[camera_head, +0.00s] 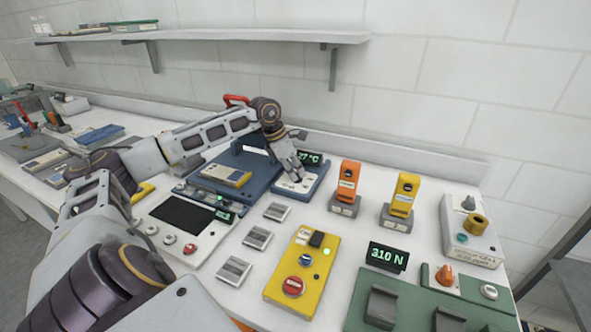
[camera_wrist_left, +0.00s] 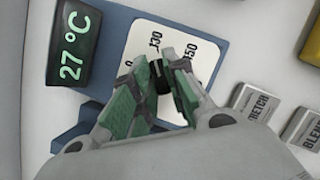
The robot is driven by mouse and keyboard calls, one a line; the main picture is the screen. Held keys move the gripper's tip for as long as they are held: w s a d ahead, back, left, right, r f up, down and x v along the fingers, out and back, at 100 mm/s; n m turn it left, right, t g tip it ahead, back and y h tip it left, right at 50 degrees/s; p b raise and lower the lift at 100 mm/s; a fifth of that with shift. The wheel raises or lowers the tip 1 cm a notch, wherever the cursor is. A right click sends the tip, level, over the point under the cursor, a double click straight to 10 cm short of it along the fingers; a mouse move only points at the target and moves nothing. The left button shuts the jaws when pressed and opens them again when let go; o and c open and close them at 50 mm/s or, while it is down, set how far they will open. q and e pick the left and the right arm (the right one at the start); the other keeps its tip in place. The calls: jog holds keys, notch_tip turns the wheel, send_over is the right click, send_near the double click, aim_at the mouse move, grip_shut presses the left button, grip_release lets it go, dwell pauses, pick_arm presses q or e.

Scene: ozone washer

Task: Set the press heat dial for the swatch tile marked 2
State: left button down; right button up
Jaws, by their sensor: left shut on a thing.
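My left gripper (camera_head: 292,176) reaches over the small blue panel beside the blue press (camera_head: 255,157). In the left wrist view the gripper (camera_wrist_left: 160,82) is shut on the black heat dial (camera_wrist_left: 162,72), with green pads either side of it. The dial stands on a white scale plate (camera_wrist_left: 143,41) with numbers including 150; the fingers hide part of the scale. A display (camera_wrist_left: 76,45) reads 27 °C. My right gripper is not in view.
A yellow box (camera_head: 304,269) with a red knob, an orange device (camera_head: 347,182), a yellow device (camera_head: 402,193) and a green unit (camera_head: 420,307) stand to the right. A 310 N display (camera_head: 388,257) stands behind the green unit. A wall shelf (camera_head: 200,37) is above.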

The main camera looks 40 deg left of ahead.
pick_arm(q)
jog(key=shift+r+m, duration=0.1)
jog(key=shift+m, duration=0.4)
jog(key=c, duration=1.4)
grip_release()
jog(key=shift+v, duration=5.95)
jog(key=shift+w+a, duration=0.15)
jog(key=shift+a, duration=0.05)
